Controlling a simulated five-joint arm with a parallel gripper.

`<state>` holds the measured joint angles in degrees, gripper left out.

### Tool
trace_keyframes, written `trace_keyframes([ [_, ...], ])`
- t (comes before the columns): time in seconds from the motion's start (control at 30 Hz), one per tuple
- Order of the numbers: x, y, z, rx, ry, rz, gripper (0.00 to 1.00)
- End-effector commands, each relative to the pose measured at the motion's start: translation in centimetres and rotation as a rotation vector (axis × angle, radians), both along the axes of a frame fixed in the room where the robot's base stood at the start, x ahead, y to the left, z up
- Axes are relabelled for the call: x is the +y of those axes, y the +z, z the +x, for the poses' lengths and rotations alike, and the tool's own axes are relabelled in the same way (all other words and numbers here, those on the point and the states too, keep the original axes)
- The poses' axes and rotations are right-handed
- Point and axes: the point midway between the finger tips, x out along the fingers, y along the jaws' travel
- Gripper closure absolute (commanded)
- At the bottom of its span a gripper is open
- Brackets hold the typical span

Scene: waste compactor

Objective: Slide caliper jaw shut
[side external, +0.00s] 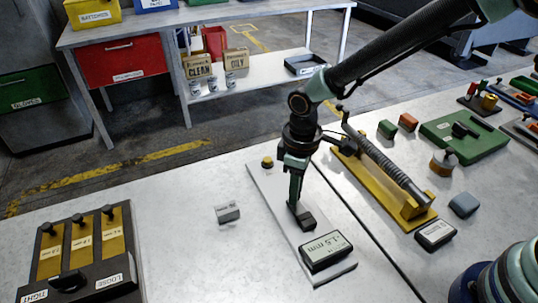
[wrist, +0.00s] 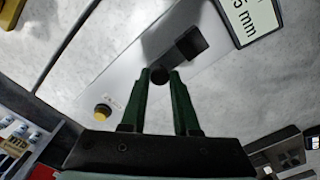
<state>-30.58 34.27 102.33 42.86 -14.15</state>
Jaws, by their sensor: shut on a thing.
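The caliper is a pale grey plate (side external: 272,195) on the white bench, with a yellow knob (side external: 267,162) at its far end. It also shows in the wrist view (wrist: 135,85). A display box (side external: 326,249) at its near end seems to read about 1.5 mm; any sign before it is unclear. A black jaw block (side external: 307,220) sits on the plate close to the display, and also shows in the wrist view (wrist: 190,47). My gripper (side external: 294,204) points down at the block; in the wrist view its green fingers (wrist: 160,77) are shut on a dark round knob (wrist: 159,76) beside the block.
A small grey block (side external: 227,212) lies left of the plate. A yellow fixture with a long spring-like rod (side external: 385,165) stands close on the right, with another display box (side external: 435,235) near it. A black rack (side external: 85,250) stands at the left. Bench between rack and grey block is clear.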

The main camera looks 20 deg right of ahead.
Motion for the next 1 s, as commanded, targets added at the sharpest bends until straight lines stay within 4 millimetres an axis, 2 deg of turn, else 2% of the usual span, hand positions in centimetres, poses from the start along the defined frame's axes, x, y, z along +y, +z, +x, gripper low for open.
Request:
trace_keyframes([
  [0.1, 0.1, 0.0, -0.5, 0.013, 0.008, -0.008, 1.0],
  [0.13, 0.1, 0.0, -0.6, 0.014, 0.008, -0.008, 0.59],
  [0.17, 0.1, 0.0, -0.6, 0.014, 0.009, -0.008, 0.48],
  [0.2, 0.1, 0.0, -0.5, 0.013, 0.008, -0.008, 0.41],
  [0.5, 0.1, 0.0, -0.3, 0.01, 0.006, -0.006, 0.41],
  [0.63, 0.1, 0.9, -0.2, 0.006, 0.005, -0.004, 0.41],
  [0.77, 0.1, 3.0, -0.2, 0.004, 0.005, -0.003, 0.41],
  [1.0, 0.1, 8.0, -0.3, 0.004, 0.006, -0.003, 0.41],
])
